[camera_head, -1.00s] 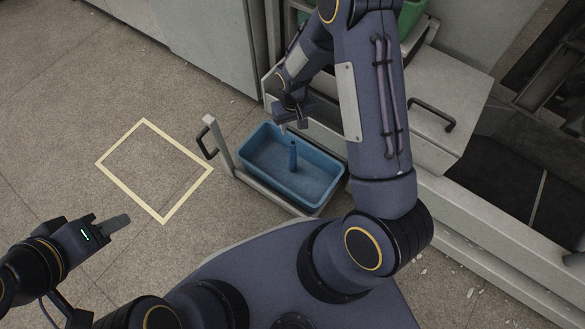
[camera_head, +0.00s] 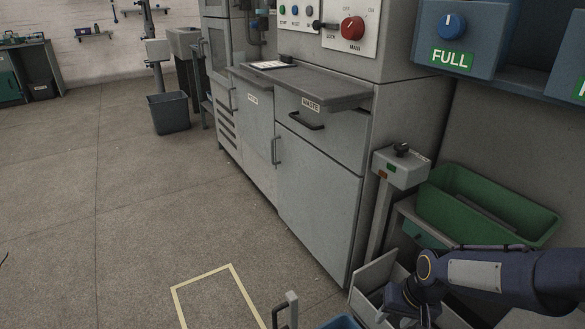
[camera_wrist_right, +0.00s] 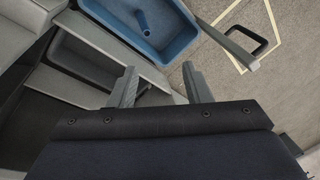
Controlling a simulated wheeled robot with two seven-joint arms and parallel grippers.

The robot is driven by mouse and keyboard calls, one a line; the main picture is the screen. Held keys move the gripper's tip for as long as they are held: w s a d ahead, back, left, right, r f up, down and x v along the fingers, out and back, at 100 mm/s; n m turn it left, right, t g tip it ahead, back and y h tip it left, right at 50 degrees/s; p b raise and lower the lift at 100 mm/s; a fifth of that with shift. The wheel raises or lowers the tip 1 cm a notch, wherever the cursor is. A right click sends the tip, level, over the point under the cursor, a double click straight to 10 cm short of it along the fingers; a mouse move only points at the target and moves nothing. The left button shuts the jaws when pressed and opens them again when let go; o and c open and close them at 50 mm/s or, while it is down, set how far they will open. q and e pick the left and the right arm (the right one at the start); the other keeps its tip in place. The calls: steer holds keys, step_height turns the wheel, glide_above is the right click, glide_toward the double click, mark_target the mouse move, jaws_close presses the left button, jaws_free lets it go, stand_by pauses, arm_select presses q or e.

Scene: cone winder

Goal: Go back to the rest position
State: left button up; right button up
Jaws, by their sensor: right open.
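My right gripper (camera_head: 408,316) is at the bottom right of the head view, over the open drawer area below the green bin. In the right wrist view the two fingers of this gripper (camera_wrist_right: 163,88) stand apart with nothing between them. A blue bin (camera_wrist_right: 182,48) lies beyond the fingers, apart from them, with a slim blue upright piece (camera_wrist_right: 142,20) inside it. Only a bit of the bin's rim (camera_head: 343,322) shows at the bottom of the head view. My left gripper is out of view.
A green bin (camera_head: 450,213) sits beside my right forearm. Grey cabinets (camera_head: 318,195) with handles stand in the middle, with a control panel above. A pale taped rectangle (camera_head: 208,277) marks the floor. The floor to the left is wide and clear.

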steer(key=s+a+r+t+y, duration=0.1)
steer(key=s+r+t, duration=0.1)
steer(key=s+r, duration=0.55)
steer(key=s+a+r+t+y, duration=0.15)
steer(key=s+r, duration=0.35)
steer(key=s, duration=0.5)
step_height(320, 180, up, 34)
steer(key=p, duration=3.4)
steer(key=shift+h+p, duration=0.3)
steer(key=shift+h, duration=0.05)
steer(key=shift+s+t, duration=0.1)
steer(key=shift+t, duration=0.15)
